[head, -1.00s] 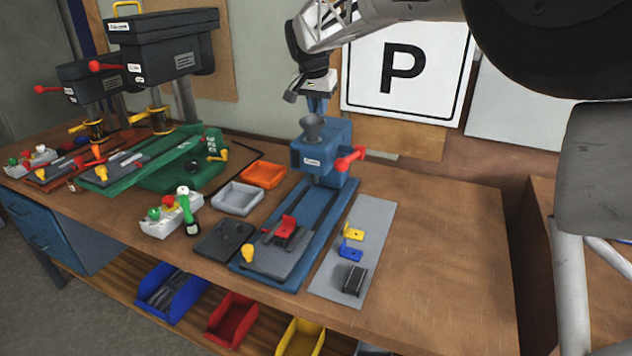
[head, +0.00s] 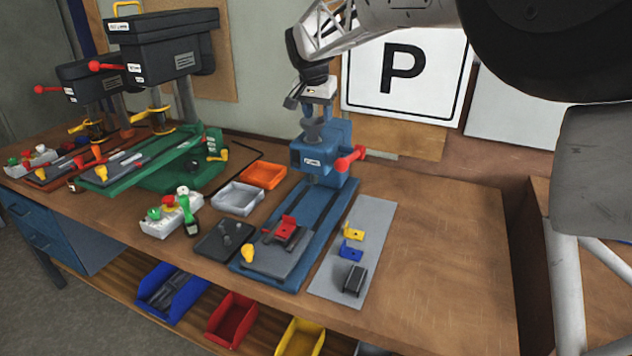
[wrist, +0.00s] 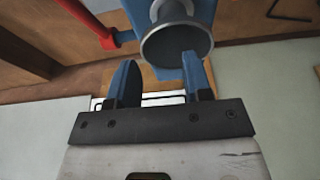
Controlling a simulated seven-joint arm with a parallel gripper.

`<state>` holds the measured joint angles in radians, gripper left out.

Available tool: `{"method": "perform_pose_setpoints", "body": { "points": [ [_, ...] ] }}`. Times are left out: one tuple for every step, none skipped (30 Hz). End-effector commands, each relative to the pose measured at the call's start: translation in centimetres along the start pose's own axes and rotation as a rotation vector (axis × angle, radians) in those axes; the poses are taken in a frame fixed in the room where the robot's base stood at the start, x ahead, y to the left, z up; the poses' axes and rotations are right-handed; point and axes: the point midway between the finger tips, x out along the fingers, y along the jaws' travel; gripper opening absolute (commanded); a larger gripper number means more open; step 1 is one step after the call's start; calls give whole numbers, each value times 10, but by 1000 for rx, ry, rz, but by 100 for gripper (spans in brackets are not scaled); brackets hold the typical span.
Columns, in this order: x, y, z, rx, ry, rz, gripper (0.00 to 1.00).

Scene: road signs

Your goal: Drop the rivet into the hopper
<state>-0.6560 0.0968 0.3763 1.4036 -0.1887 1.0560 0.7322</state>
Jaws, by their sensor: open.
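The hopper (head: 313,130) is a grey funnel on top of the blue press (head: 325,155). It shows round and dark inside at the top of the wrist view (wrist: 176,42). My gripper (head: 312,111) is just above the hopper in the head view. In the wrist view my gripper (wrist: 158,66) has its two blue fingers apart, with nothing seen between them. The right finger overlaps the hopper's rim in the picture; I cannot tell whether they touch. I see no rivet in the gripper, and the bottom of the hopper is hidden.
The press has a red handle (head: 350,158). A green machine (head: 190,165) stands left. The bench's right side (head: 440,250) is clear.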

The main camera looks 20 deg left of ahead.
Motion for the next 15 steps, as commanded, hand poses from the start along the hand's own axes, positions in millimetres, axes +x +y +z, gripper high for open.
{"method": "perform_pose_setpoints", "body": {
  "points": [
    [0, 0, 0, 0, 0, 0, 46],
    [0, 0, 0, 0, 0, 0, 46],
    [0, 0, 0, 0, 0, 0, 46],
    [-1, 0, 0, 0, 0, 0, 46],
    [-2, 0, 0, 0, 0, 0, 46],
    [-3, 0, 0, 0, 1, 0, 46],
    [-4, 0, 0, 0, 1, -1, 46],
    [-6, 0, 0, 0, 1, -1, 46],
    [-8, 0, 0, 0, 1, -1, 46],
    [-10, 0, 0, 0, 1, -1, 46],
    [-13, 0, 0, 0, 1, -1, 46],
    [-17, 0, 0, 0, 1, -1, 46],
    [-21, 0, 0, 0, 1, -1, 46],
    [-24, 0, 0, 0, 1, -1, 46],
    [-30, 0, 0, 0, 2, -2, 46]
  ]
}}
